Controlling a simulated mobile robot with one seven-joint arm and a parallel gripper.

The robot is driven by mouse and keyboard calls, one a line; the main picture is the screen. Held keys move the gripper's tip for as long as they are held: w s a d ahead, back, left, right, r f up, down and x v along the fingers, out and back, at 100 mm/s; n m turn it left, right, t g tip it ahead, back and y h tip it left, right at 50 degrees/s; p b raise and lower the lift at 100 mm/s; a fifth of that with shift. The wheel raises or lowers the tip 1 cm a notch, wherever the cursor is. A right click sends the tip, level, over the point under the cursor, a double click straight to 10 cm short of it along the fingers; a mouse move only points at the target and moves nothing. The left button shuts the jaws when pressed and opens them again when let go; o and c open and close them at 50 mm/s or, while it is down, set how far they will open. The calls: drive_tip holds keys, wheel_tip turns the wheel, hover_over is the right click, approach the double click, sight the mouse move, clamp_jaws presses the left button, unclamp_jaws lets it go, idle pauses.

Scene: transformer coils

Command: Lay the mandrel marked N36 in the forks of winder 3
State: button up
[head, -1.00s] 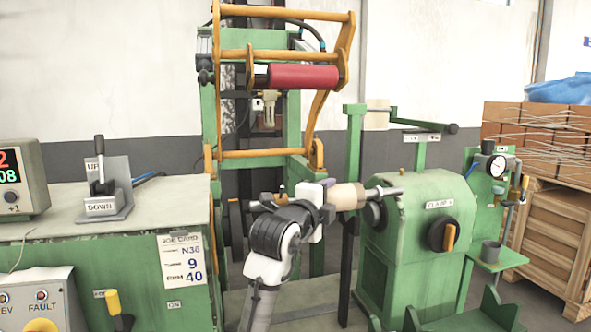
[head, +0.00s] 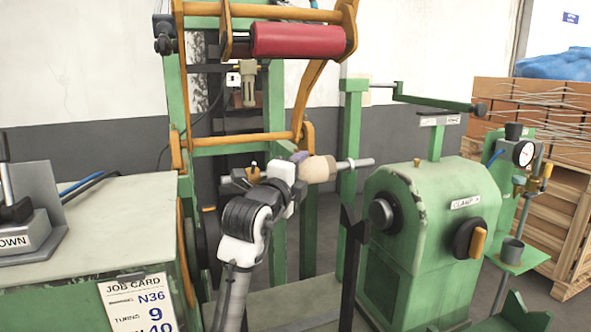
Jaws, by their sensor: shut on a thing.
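My gripper (head: 294,166) is shut on a mandrel with a tan, rounded body (head: 318,169) and a bare steel shaft (head: 358,163) that points right. The mandrel is held roughly level in the air. No mark on it can be read. A black forked upright (head: 353,225) stands left of the winder, below the shaft. No winder number is readable.
An orange frame with a red roller (head: 298,40) stands behind my arm. A gauge stand (head: 522,155) and wooden crates (head: 570,215) are at right.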

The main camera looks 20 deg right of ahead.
drive_tip(key=shift+f+b, duration=1.05)
drive_tip(key=shift+f, duration=0.8)
drive_tip(key=shift+p, duration=0.4)
